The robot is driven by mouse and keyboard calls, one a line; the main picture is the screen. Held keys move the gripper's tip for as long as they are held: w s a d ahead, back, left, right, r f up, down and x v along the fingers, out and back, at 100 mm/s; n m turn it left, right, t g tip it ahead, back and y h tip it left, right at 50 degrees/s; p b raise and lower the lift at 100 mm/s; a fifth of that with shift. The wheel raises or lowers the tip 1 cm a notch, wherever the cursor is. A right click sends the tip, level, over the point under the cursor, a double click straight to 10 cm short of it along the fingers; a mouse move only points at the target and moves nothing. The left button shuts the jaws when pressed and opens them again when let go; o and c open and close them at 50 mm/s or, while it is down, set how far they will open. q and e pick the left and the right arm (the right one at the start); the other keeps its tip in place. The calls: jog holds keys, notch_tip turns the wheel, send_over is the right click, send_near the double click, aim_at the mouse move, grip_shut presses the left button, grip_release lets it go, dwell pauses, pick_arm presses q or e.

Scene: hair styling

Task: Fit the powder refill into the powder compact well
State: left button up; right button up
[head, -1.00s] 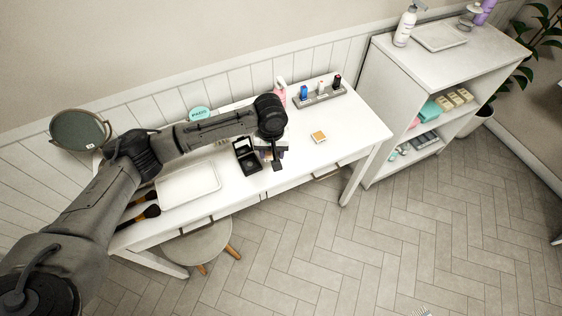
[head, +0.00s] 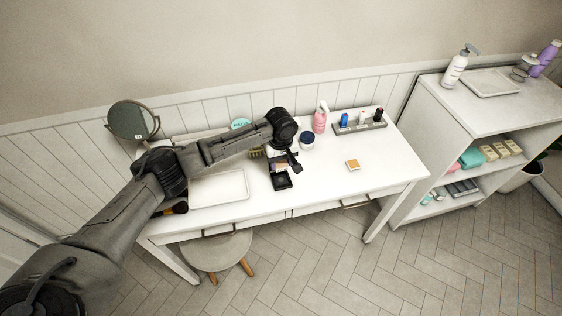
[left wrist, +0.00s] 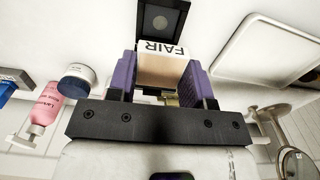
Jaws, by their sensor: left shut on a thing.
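My left gripper (head: 292,163) is over the white table, just behind the black powder compact (head: 281,181). In the left wrist view, its purple-padded fingers (left wrist: 163,72) are shut on a tan block with a white face marked "FAIR" (left wrist: 163,49), which looks like the powder refill. The compact (left wrist: 161,17) shows beyond the block there, with a round shape in it, and the block hides part of it. I cannot tell whether block and compact touch. The held block is not clear in the head view. My right gripper is not in view.
A white tray (head: 219,188) lies left of the compact. A small orange-topped square (head: 353,165) lies to the right. A dark-lidded jar (head: 307,141), a pink bottle (head: 320,118) and a grey rack (head: 360,125) stand behind. The front right of the table is clear.

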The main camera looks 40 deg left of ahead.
pick_arm(q)
jog(key=shift+f+b, duration=1.8)
jog(key=shift+b, duration=0.4)
jog(key=shift+f, duration=0.85)
jog(key=shift+p, duration=0.5)
jog(key=shift+p, duration=0.4)
jog(key=shift+p, duration=0.55)
